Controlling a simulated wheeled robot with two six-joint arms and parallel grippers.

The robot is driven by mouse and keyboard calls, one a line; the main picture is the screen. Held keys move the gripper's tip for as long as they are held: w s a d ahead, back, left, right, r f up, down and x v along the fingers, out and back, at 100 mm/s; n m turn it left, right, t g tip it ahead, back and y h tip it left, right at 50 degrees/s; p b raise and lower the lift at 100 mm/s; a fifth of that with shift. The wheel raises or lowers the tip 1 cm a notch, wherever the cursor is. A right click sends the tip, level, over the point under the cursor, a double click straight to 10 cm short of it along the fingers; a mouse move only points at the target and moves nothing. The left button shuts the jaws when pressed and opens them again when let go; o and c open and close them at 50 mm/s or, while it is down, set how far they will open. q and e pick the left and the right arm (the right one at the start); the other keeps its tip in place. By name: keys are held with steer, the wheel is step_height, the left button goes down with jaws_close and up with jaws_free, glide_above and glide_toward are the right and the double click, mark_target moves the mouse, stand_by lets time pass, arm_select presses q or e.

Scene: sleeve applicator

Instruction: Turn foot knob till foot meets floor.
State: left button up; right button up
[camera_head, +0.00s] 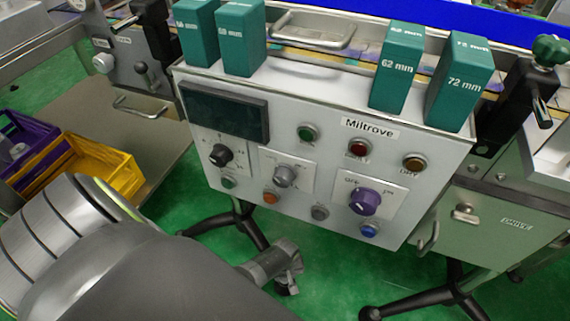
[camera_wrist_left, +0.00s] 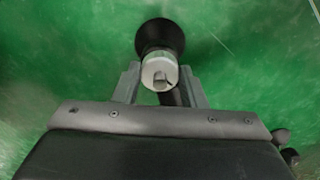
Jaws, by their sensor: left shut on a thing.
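My left gripper (camera_head: 290,272) is low under the control panel, beside a black leg (camera_head: 255,232) of the machine's stand. In the left wrist view its two fingers (camera_wrist_left: 160,88) are closed on the sides of a pale grey foot knob (camera_wrist_left: 160,72) with a slotted end. A round black foot (camera_wrist_left: 160,35) shows just beyond the knob, against the green floor (camera_wrist_left: 250,60). Whether the foot touches the floor cannot be told. In the head view the knob is mostly hidden by the gripper. My right gripper is not in view.
The white control panel (camera_head: 330,205) with knobs and buttons hangs above the gripper. Several teal blocks (camera_head: 402,65) stand on its top. Another black leg (camera_head: 450,290) stands at the right. Yellow (camera_head: 120,178) and purple (camera_head: 35,135) bins are at the left.

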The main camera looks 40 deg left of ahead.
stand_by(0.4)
arm_select(q)
steer(key=o, duration=1)
